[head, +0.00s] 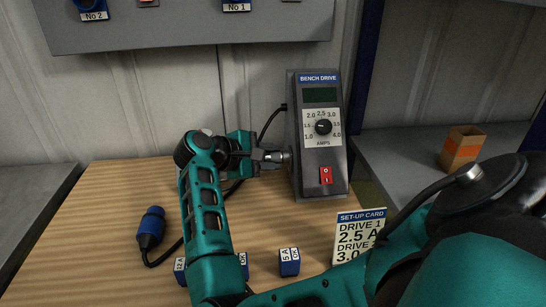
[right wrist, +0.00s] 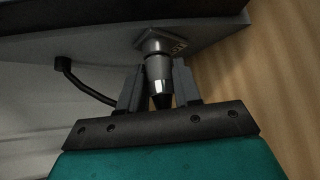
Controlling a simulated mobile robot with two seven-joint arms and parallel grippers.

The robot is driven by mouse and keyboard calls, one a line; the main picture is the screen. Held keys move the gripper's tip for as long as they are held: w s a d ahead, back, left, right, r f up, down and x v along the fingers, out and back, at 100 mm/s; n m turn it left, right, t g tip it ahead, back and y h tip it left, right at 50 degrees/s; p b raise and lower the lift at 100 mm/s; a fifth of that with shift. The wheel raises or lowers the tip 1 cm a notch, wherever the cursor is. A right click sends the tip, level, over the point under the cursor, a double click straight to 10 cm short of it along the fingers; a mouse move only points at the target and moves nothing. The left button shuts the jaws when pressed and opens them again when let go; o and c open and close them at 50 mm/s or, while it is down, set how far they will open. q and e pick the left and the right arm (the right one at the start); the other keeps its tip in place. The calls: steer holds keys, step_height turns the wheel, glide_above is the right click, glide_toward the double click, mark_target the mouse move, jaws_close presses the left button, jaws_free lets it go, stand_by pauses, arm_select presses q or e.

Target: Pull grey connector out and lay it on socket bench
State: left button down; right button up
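The grey connector (head: 276,157) sits in the left side of the bench drive (head: 320,178), a grey box with a dial and a red switch. The right wrist view shows the connector (right wrist: 157,72) still seated in its socket (right wrist: 160,42). My right gripper (head: 264,157) has its two fingers on either side of the connector; in the right wrist view the fingers (right wrist: 158,85) lie close against its body and appear shut on it. My left gripper is not in view. The wooden bench top (head: 110,200) lies below.
A blue plug (head: 151,228) with a black cable lies on the bench at left. Small blue blocks (head: 289,262) and a set-up card (head: 360,235) stand near the front. A cardboard box (head: 461,148) is on the grey surface at right. A wall panel (head: 190,30) hangs above.

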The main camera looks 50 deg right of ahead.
steer(key=c, duration=0.5)
jaws_close()
steer(key=shift+w+a+f, duration=0.1)
steer(key=shift+b, duration=0.35)
steer(key=shift+w+a, duration=0.15)
steer(key=shift+w+a+b, duration=0.35)
steer(key=shift+a+b, duration=0.1)
steer(key=shift+b, duration=0.05)
steer(key=shift+w+a, duration=0.1)
steer(key=shift+b, duration=0.35)
